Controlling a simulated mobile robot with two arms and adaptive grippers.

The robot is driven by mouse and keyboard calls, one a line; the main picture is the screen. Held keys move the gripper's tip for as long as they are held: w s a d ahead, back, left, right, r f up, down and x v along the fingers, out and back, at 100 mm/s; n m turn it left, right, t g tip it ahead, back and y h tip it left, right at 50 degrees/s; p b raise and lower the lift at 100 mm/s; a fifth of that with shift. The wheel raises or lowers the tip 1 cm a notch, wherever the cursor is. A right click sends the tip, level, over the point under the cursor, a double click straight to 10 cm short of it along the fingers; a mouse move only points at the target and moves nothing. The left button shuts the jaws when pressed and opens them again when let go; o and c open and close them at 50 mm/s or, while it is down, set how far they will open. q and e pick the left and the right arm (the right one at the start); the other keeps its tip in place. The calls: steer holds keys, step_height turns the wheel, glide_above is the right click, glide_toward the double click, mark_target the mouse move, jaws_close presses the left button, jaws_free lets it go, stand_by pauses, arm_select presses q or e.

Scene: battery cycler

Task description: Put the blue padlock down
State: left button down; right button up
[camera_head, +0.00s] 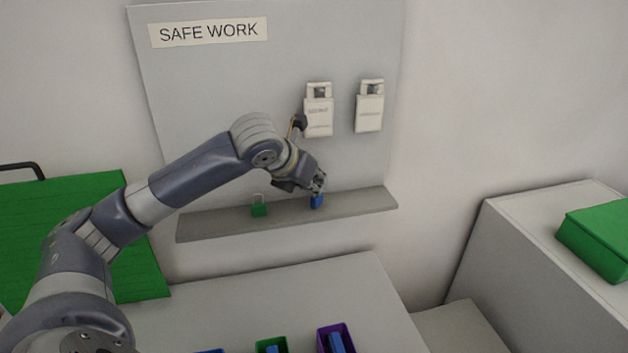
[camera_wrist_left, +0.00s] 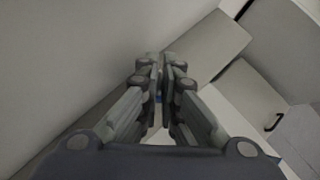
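The blue padlock (camera_head: 316,202) is at the right part of the grey wall shelf (camera_head: 357,203), directly below my left gripper (camera_head: 318,184). Its upper part is hidden by the fingers. I cannot tell whether its base touches the shelf. In the left wrist view, the fingertips of my left gripper (camera_wrist_left: 161,78) are close together, with a small bit of the blue padlock (camera_wrist_left: 159,98) showing between them. The gripper looks shut on the padlock's top. My right gripper is in neither view.
A green padlock (camera_head: 259,209) stands on the shelf to the left. Two white boxes (camera_head: 318,112) (camera_head: 369,107) hang on the board above. Below is a grey surface with a green bin (camera_head: 272,342) and a purple bin (camera_head: 350,347). A green case (camera_head: 600,238) lies at right.

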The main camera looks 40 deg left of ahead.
arm_select(q)
steer(key=shift+f, duration=0.1)
steer(key=c, duration=1.8)
jaws_free()
steer(key=b+v, duration=0.1)
steer(key=v, duration=1.1)
